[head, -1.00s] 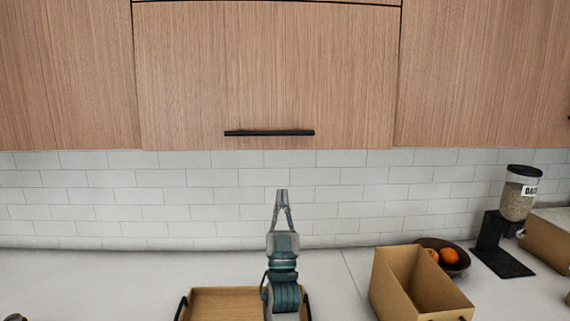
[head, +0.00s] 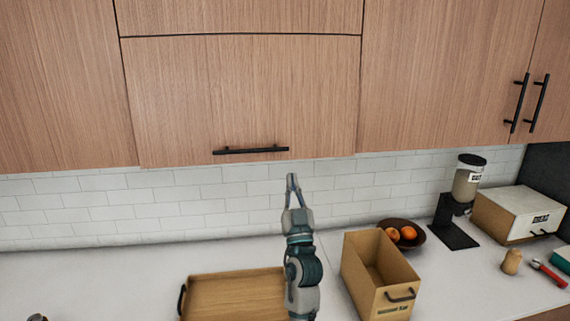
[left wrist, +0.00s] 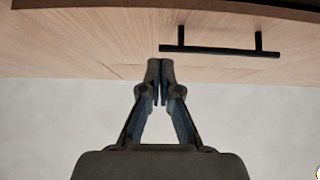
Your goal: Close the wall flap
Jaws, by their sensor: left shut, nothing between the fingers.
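The wall flap (head: 240,95) is a wood-grain panel in the upper cabinets, with a dark seam along its top. It hangs down and looks about level with its neighbours, with no clear gap visible. Its black bar handle (head: 250,150) runs near the lower edge. The flap (left wrist: 100,40) and handle (left wrist: 222,51) also show in the left wrist view. My left gripper (head: 291,177) points up, shut and empty, below and right of the handle in the head view. Its fingertips (left wrist: 160,68) overlap the panel's lower part; contact cannot be told. My right gripper is out of view.
On the white counter stand a wooden tray (head: 200,300), an open tan box (head: 365,285), a bowl of oranges (head: 420,235), a dispenser (head: 466,185), a bread box (head: 515,218) and a small shaker (head: 512,262). The tiled wall (head: 100,205) is bare.

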